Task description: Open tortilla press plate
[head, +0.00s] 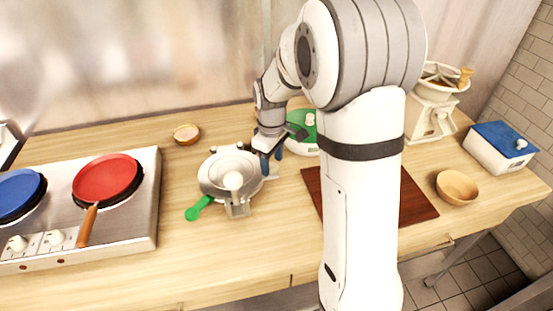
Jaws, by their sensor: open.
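The tortilla press (222,176) stands on the wooden counter left of my arm. It is silver and round, with a pale ball or knob (233,181) in front of its round plate and a green handle (199,208) pointing to the front left. From this view I cannot tell whether the plate is shut or raised. My gripper (270,160) is open, pointing down, at the right rear edge of the press. Whether its fingers touch the press cannot be seen.
A stove (147,222) with a red pan (107,178) and a blue pan (18,190) stands left. A small bowl (186,133) sits behind the press. A green-lidded thing (303,126), brown board (415,204), wooden bowl (457,187), grinder (433,112) and blue-lidded box (500,147) are right.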

